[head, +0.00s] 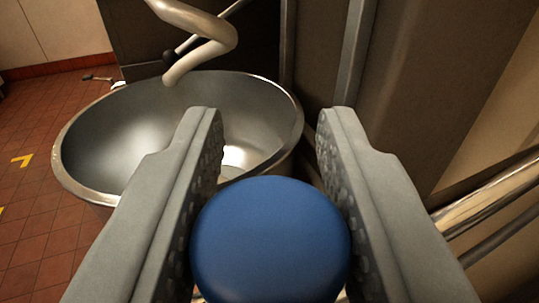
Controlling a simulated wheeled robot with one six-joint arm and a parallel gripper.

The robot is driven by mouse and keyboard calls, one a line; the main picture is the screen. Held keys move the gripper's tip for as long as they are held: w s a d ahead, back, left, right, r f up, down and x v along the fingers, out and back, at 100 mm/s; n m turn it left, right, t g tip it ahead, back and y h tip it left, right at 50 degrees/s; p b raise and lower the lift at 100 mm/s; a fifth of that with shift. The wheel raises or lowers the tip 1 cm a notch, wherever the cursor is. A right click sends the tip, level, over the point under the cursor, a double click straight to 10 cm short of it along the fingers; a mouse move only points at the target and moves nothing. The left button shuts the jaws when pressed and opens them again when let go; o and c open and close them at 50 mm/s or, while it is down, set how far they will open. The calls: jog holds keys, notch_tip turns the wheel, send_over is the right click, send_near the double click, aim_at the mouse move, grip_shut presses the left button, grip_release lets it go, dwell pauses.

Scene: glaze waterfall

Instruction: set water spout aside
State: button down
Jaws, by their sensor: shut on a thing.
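My gripper (268,130) is at the lower middle, its two grey, studded fingers pointing away from me. It is shut on a blue, smooth, round-ended thing (270,240), which sits between the fingers near the bottom edge. Only its blue end shows. The rest of it is hidden below, and I cannot tell if it is part of the water spout. A pale, thick, curved arm (205,38) hangs over the steel bowl at the top; whether it is the spout is not clear. No other spout can be made out.
A wide steel bowl (69,178) stands beyond my fingers at left and centre. A dark brown upright panel (440,75) stands on the right, with shiny metal bars (490,192) at the right edge. Red tiled floor (40,235) is open at left, with yellow marks.

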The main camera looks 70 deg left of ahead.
jog(key=shift+d+r, duration=0.1)
jog(key=shift+d, duration=0.1)
dwell(0.3)
jog(key=c, duration=1.1)
grip_release()
jog(key=shift+d, duration=0.15)
jog(key=v, duration=1.7)
jog(key=shift+d, duration=0.25)
